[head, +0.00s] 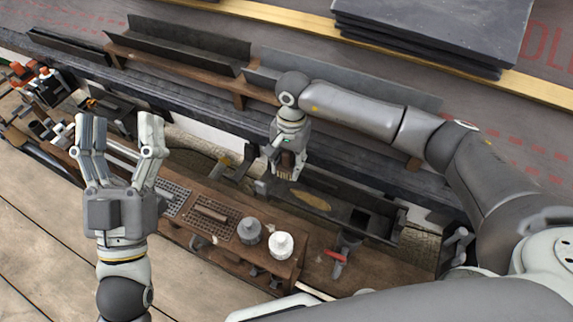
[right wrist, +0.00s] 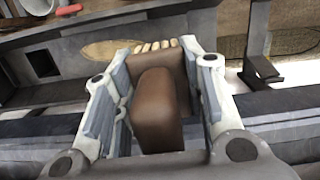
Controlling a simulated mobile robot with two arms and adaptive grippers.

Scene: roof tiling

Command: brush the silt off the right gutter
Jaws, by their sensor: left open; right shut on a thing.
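The right gutter (head: 345,215) is a dark trough below the roof edge. A tan patch of silt (head: 311,200) lies in it and also shows in the right wrist view (right wrist: 112,48). My right gripper (head: 289,152) is shut on a brush (right wrist: 157,105) with a brown handle and pale bristles. The brush is over the gutter's back side, near the silt. I cannot tell whether the bristles touch the gutter. My left gripper (head: 117,135) is open and empty, raised left of the gutter.
A wooden bench with perforated trays (head: 212,215), a grey jar (head: 249,230) and a white jar (head: 280,245) stands in front of the gutter. A red-handled tool (head: 338,264) is by the bench's right. Slates (head: 430,30) are stacked on the roof.

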